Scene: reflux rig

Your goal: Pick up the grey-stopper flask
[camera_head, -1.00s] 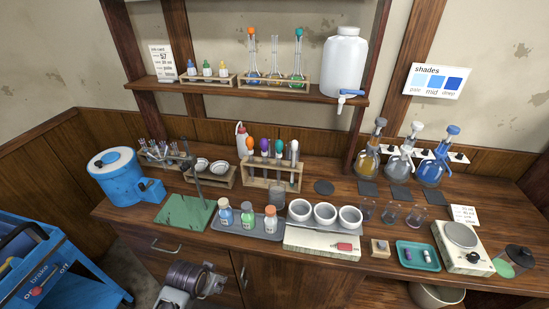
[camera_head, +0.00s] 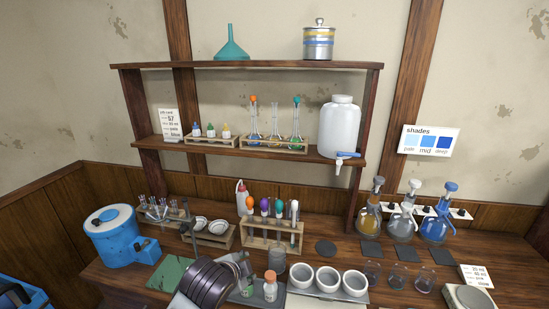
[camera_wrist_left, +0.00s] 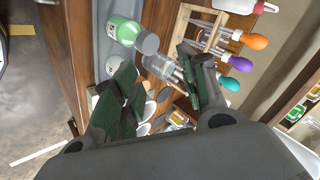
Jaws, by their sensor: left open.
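A slim clear flask with a pale greyish top (camera_head: 275,121) stands in the middle of a wooden rack (camera_head: 226,140) on the shelf, between an orange-stopper flask (camera_head: 254,121) and a green-stopper flask (camera_head: 296,123). Its top is too small to read surely. My left gripper (camera_head: 243,270) is low over the bench, well below the shelf, by the bottle tray. In the left wrist view my left gripper (camera_wrist_left: 157,68) is open and empty, its dark green pads apart, with a small glass beaker (camera_wrist_left: 160,67) beyond them. My right gripper is not in view.
The upper shelf (camera_head: 250,64) overhangs the flasks. A white carboy (camera_head: 340,130) stands right of them. Below are a rack of colored-bulb droppers (camera_head: 268,245) and white bowls (camera_head: 328,279). Spouted vessels with dark grey (camera_head: 379,182), light grey and blue tops stand at right.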

